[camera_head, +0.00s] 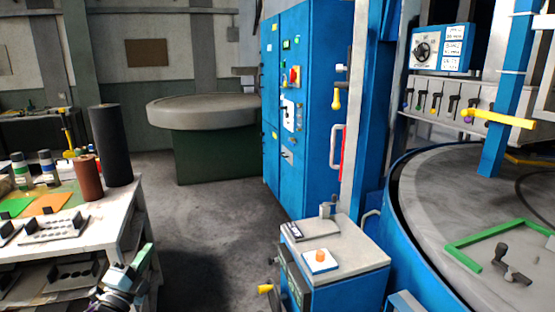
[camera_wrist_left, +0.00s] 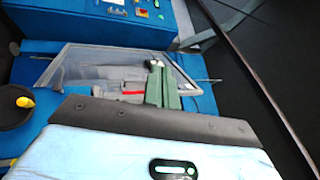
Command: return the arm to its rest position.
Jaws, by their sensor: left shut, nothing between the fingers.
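My left gripper (camera_head: 138,258) is low at the left of the head view, beside the right end of the white workbench (camera_head: 128,213). Its fingers are shut with nothing between them. In the left wrist view its greenish fingers (camera_wrist_left: 163,84) lie side by side in front of a blue machine part with a framed clear panel (camera_wrist_left: 90,62). My right gripper is in neither view.
On the bench stand a black roll (camera_head: 110,145) and a brown roll (camera_head: 88,178). A blue cabinet (camera_head: 300,110), a small control console (camera_head: 335,265) and a large round machine table (camera_head: 430,215) stand to the right. Grey floor (camera_head: 215,205) between is clear.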

